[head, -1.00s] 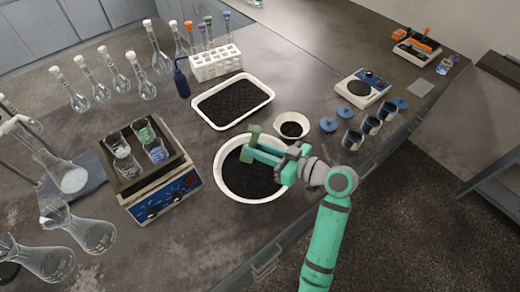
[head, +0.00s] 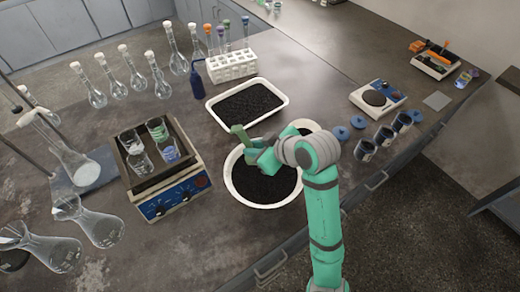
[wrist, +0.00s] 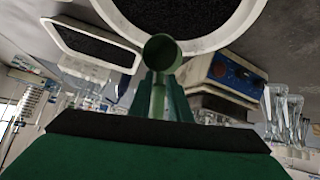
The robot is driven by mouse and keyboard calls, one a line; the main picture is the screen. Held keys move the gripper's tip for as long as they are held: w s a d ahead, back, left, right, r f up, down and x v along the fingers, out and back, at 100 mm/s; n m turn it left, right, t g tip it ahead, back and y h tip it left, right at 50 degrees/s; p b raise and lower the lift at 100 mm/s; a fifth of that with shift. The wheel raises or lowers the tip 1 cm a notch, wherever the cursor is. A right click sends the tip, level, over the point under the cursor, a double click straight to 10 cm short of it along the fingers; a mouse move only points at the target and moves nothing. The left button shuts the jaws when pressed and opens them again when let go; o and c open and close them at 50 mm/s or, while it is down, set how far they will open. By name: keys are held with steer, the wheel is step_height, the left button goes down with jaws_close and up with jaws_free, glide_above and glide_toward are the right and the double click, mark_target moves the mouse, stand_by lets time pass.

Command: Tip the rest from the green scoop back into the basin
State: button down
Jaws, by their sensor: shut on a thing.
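The green scoop (head: 241,134) is held by my gripper (head: 257,154) above the upper left rim of the white basin. In the wrist view the scoop (wrist: 160,52) shows its round end, with its handle running down between the fingers of my gripper (wrist: 155,108). I cannot tell whether any material is in the scoop. The white round basin (head: 233,188) holds a broad layer of black grains. Its rim (wrist: 188,47) also crosses the top of the wrist view. My arm hides part of the basin's upper right side.
A white rectangular tray (head: 284,100) of black grains lies behind the basin. A small bowl (head: 316,126) is mostly hidden by my arm. The shaker (head: 180,205) with glass beakers stands left. Dark cups (head: 384,135), blue lids and a balance (head: 392,93) are right.

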steer(key=shift+a+h, duration=0.15)
steer(key=shift+h, duration=0.15)
steer(key=shift+w+a+r+n+g+h, duration=0.1)
steer(key=shift+w+a+n+g+h, duration=0.15)
steer(key=shift+a+h, duration=0.25)
steer(key=shift+a+n+g+h, duration=0.15)
steer(key=shift+a+g+h, duration=0.2)
steer(key=shift+h, duration=0.25)
steer(key=shift+w+a+g+h, duration=0.1)
steer(key=shift+a+g+h, duration=0.25)
steer(key=shift+h, duration=0.55)
steer(key=shift+a+n+h, duration=0.15)
steer(key=shift+n+h, duration=0.15)
steer(key=shift+w+a+f+n+g+h, duration=0.2)
steer(key=shift+a+f+g+h, duration=0.15)
steer(key=shift+h, duration=0.55)
steer(key=shift+w+a+f+n+g+h, duration=0.1)
steer(key=shift+a+f+n+h, duration=0.25)
steer(key=shift+h, duration=0.55)
steer(key=shift+s+r, duration=0.1)
steer(key=shift+a+f+n+g+h, duration=0.15)
steer(key=shift+a+f+h, duration=0.1)
steer(key=shift+h, duration=0.7)
steer(key=shift+a+f+n+g+h, duration=0.15)
steer(key=shift+f+h, duration=0.1)
steer(key=shift+h, duration=0.7)
